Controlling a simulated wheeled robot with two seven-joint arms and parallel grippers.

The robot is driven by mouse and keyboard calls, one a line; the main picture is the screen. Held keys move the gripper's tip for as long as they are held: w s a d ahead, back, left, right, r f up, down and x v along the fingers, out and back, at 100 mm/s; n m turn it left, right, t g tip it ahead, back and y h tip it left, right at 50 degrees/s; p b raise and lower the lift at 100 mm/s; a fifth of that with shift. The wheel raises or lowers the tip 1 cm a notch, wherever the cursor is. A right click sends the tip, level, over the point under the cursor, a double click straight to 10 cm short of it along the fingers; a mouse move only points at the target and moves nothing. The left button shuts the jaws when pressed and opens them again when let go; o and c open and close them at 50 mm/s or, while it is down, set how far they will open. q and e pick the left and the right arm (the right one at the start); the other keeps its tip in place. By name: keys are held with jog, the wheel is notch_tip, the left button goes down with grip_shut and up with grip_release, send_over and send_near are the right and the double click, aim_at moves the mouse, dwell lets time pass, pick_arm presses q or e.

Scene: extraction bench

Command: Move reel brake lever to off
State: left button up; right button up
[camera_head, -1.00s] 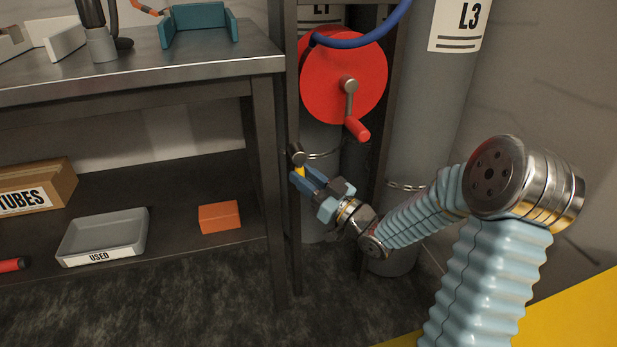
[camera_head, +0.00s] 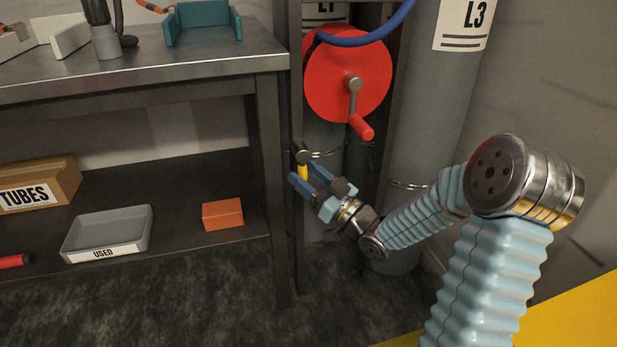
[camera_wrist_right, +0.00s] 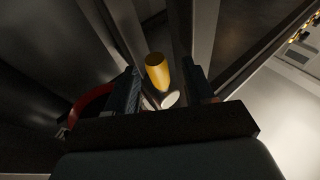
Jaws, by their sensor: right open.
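The reel brake lever has a yellow handle (camera_head: 302,172) hanging down from a dark round pivot (camera_head: 302,153) on the frame post, below and left of the red reel (camera_head: 345,85). My right gripper (camera_head: 307,176) is at the lever, with its blue fingers apart on either side of the yellow handle. In the right wrist view the yellow handle (camera_wrist_right: 158,72) stands between the open fingers (camera_wrist_right: 163,92); I see a gap at each side of it. My left gripper is not in view.
The steel bench (camera_head: 150,75) and its lower shelf lie left of the lever. An orange block (camera_head: 222,214) and a grey tray (camera_head: 108,230) sit on that shelf. The reel's red crank handle (camera_head: 361,127) hangs above my right forearm. A grey cylinder (camera_head: 436,110) stands behind it.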

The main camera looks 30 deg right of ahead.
jog(key=shift+s, duration=0.1)
jog(key=v, duration=1.3)
jog(key=shift+s, duration=0.3)
jog(key=shift+d+f, duration=0.1)
jog(key=shift+f, duration=0.05)
